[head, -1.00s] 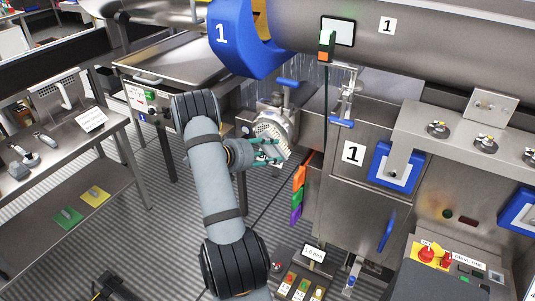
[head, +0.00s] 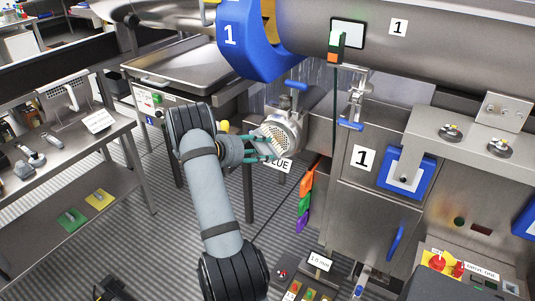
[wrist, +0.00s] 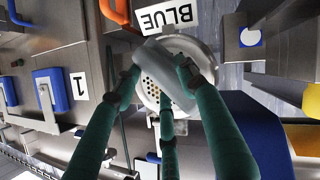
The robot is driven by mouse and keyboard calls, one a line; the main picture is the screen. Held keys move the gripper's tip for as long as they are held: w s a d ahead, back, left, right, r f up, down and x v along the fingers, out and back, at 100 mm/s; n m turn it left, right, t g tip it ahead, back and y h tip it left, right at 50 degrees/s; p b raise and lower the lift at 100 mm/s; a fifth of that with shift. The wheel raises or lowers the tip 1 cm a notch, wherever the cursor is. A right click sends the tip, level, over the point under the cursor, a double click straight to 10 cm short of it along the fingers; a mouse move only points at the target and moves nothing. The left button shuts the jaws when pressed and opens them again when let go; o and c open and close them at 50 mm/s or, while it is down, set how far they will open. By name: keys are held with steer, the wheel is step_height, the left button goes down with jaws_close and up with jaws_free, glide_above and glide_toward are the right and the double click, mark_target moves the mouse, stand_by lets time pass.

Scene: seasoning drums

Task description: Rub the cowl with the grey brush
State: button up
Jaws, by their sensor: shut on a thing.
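The cowl (head: 285,124) is a round metal housing with a perforated face, at the middle of the head view. In the wrist view the cowl (wrist: 148,92) is straight ahead, partly covered by the fingers and what they hold. My gripper (head: 268,148), with green fingers, is at the cowl's front. In the wrist view my gripper (wrist: 168,88) is shut on a grey block, which I take as the grey brush (wrist: 174,78). The brush overlaps the cowl's face; I cannot tell whether it touches. The brush is hardly distinguishable in the head view.
A "BLUE" label (wrist: 166,17) is beside the cowl. A blue-handled valve (head: 291,86) rises above it. Orange, green and purple tags (head: 305,197) hang to the right. A steel bench with tools (head: 60,150) stands at left. The large drum (head: 430,50) lies overhead.

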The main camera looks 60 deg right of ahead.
steer(key=shift+w, duration=1.1)
steer(key=shift+r+b, duration=0.4)
steer(key=shift+r, duration=0.2)
steer(key=s+b, duration=0.2)
steer(key=b, duration=0.1)
steer(key=shift+s+f, duration=0.15)
steer(key=shift+f, duration=0.05)
steer(key=shift+s+r+b, duration=0.2)
steer(key=shift+s+b, duration=0.6)
steer(key=shift+s, duration=0.1)
steer(key=shift+s+f+b, duration=0.2)
steer(key=shift+s+b, duration=0.6)
steer(key=shift+b, duration=0.3)
steer(key=shift+c, duration=0.2)
steer(key=shift+s+d+b, duration=0.1)
steer(key=shift+s+b, duration=0.6)
steer(key=shift+c, duration=1.2)
steer(key=shift+s+r+b, duration=0.25)
steer(key=shift+s+b, duration=0.1)
steer(key=shift+s, duration=0.15)
steer(key=shift+f+b, duration=0.1)
steer(key=shift+b, duration=0.4)
steer(key=shift+c, duration=0.2)
